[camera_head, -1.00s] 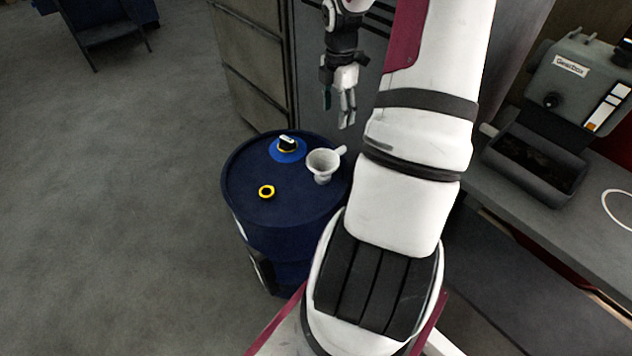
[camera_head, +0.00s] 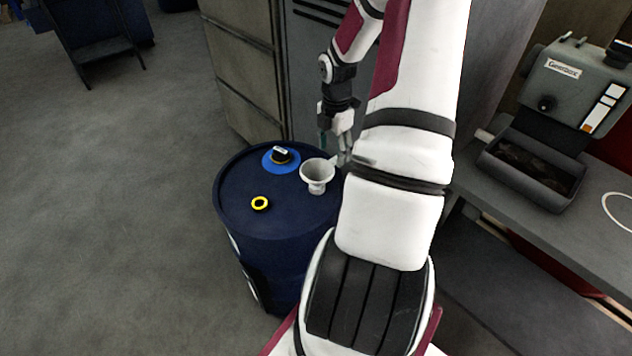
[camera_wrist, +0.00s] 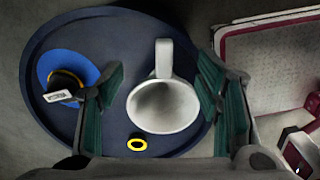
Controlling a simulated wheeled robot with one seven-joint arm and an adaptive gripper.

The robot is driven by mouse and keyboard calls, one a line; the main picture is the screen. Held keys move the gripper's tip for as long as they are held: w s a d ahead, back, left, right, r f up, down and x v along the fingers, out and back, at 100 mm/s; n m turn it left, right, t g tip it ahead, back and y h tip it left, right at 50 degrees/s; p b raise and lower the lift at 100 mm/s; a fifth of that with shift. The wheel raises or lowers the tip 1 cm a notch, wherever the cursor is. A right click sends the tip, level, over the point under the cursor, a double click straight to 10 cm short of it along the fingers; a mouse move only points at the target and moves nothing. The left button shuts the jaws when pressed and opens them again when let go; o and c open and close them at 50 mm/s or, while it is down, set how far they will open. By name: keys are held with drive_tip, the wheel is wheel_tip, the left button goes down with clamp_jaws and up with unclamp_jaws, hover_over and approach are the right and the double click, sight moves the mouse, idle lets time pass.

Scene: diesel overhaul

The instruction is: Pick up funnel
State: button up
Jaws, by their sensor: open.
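A white funnel (camera_head: 317,173) with a side handle stands on top of a dark blue drum (camera_head: 235,190), near its right edge. In the wrist view the funnel (camera_wrist: 163,106) shows its wide mouth, with the handle pointing to the top of the picture. My gripper (camera_head: 341,158) is at the funnel's handle side in the head view. In the wrist view my gripper (camera_wrist: 158,95) is open, with one green-padded finger on each side of the funnel. Both fingers look apart from it. The funnel's lower part is hidden in the wrist view.
A blue disc with a black-and-yellow cap (camera_head: 282,158) and a yellow ring (camera_head: 260,203) lie on the drum. A cabinet (camera_head: 245,70) stands behind. A bench (camera_head: 480,185) with a grey gearbox machine (camera_head: 570,90) is at the right. Open floor is at the left.

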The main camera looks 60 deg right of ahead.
sight(332, 160)
drive_tip(key=f, duration=0.1)
drive_tip(key=f+b, duration=0.1)
drive_tip(key=f, duration=0.2)
drive_tip(key=shift+s+a+f, duration=0.15)
drive_tip(key=shift+a+f, duration=0.05)
drive_tip(key=shift+a, duration=0.1)
clamp_jaws()
